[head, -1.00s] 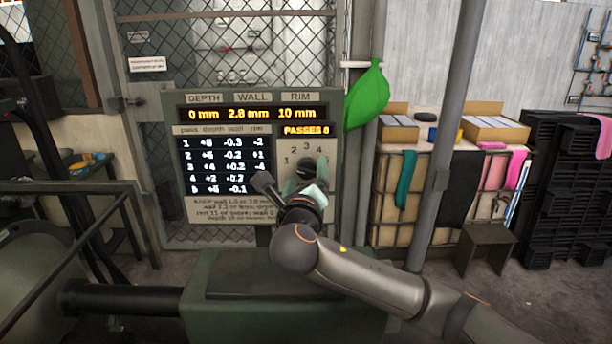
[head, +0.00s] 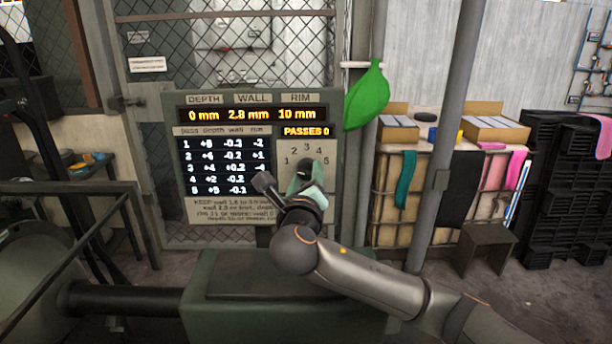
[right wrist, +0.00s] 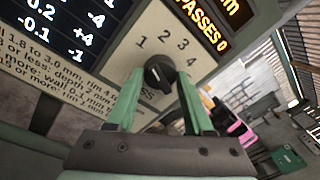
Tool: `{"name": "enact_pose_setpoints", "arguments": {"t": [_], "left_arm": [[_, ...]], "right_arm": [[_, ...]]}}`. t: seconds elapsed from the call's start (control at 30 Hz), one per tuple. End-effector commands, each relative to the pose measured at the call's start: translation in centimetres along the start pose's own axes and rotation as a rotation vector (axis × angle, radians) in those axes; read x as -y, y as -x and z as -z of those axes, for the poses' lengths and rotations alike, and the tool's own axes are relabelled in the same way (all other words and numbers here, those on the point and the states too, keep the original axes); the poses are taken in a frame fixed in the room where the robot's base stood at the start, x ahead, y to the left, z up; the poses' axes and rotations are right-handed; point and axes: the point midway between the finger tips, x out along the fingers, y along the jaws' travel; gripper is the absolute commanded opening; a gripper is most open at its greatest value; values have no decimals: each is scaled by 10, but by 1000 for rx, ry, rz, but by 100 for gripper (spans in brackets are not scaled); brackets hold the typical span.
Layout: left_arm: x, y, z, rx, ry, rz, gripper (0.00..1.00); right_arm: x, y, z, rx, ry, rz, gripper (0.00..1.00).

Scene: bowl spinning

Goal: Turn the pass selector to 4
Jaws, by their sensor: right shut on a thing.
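The pass selector is a dark round knob (head: 304,166) on the panel's lower right, with the numbers 1 to 5 arched above it. In the right wrist view the black knob (right wrist: 159,72) sits between my two green fingertips, with 1 to 4 readable around it. A small pale mark shows on the knob, but I cannot tell which number it points to. My right gripper (head: 306,177) is shut on the knob; its fingers also show in the right wrist view (right wrist: 160,80). The display (head: 306,131) reads PASSES 0. My left gripper is not in view.
The panel (head: 183,150) shows depth 0 mm, wall 2.8 mm, rim 10 mm above a pass table (head: 226,165). A green machine housing (head: 225,310) stands below.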

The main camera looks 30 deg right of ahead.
Motion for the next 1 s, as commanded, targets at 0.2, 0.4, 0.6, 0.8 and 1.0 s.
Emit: {"name": "enact_pose_setpoints", "arguments": {"t": [0.2, 0.4, 0.6, 0.8, 1.0], "left_arm": [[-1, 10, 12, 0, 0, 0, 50], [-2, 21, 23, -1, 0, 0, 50], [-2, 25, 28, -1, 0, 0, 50], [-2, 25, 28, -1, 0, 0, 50], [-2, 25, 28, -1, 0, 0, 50]], "right_arm": [[2, 0, -2, -10, -97, -6, 0], [2, 0, -2, -23, -257, -16, 0], [1, 0, -1, -36, -448, -25, 0], [1, 0, 0, -49, -638, -35, 0], [1, 0, -1, -62, -828, -46, 0]]}}
